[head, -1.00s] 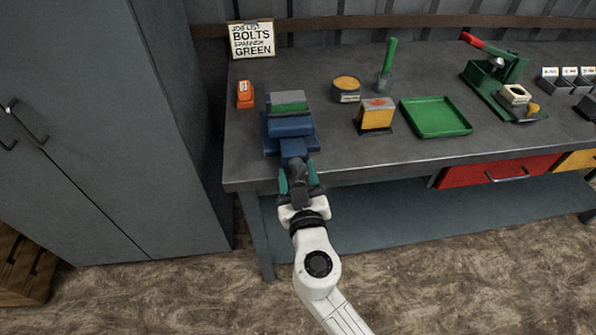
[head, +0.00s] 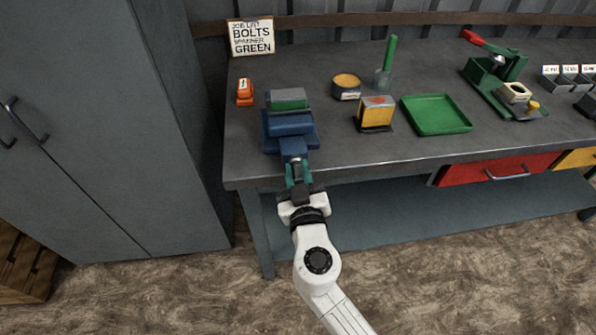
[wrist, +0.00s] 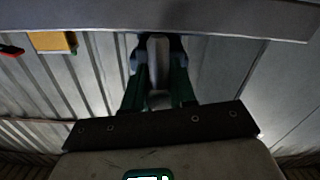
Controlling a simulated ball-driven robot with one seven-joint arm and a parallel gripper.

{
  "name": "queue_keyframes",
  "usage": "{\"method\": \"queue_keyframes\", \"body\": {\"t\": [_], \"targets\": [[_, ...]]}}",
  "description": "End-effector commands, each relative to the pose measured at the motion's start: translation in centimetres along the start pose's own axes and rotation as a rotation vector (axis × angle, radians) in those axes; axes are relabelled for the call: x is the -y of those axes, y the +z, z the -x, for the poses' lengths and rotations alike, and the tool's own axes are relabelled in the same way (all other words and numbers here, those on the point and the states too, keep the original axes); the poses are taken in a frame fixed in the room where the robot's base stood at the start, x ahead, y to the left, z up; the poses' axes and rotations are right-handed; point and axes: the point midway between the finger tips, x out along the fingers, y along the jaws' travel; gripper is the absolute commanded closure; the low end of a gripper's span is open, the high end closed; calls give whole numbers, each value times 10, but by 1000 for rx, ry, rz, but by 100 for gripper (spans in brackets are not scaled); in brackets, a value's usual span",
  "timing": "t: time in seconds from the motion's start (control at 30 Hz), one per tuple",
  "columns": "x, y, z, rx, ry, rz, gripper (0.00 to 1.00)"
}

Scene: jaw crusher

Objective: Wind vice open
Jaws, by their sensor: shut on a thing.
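The blue vice (head: 290,128) is fixed at the front left edge of the workbench, with a grey and green block (head: 287,99) at its top. My gripper (head: 297,178) is at the front of the vice, below the bench edge, with its teal fingers around the vice's handle. In the wrist view the dark green fingers (wrist: 159,92) stand on both sides of a grey bar, the vice handle (wrist: 157,62), and are shut on it. The screw and the far side of the handle are mostly hidden by the vice body and my gripper.
The workbench (head: 350,155) also holds an orange object (head: 245,93), a round tin (head: 346,87), a yellow box (head: 375,113), a green tray (head: 436,115) and a green press (head: 498,75). A grey cabinet (head: 90,120) stands close on the left. A sign reads bolts, spanner, green.

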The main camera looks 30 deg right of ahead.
Motion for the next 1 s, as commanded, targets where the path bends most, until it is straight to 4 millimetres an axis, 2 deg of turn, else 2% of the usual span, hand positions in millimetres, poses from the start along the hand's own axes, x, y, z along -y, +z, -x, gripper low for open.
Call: {"method": "queue_keyframes", "body": {"t": [0.47,0.67,1.0], "targets": [[1,1,0,0,-2,59,100],[2,2,0,-1,-2,185,100],[2,1,0,-2,-2,498,100]]}}
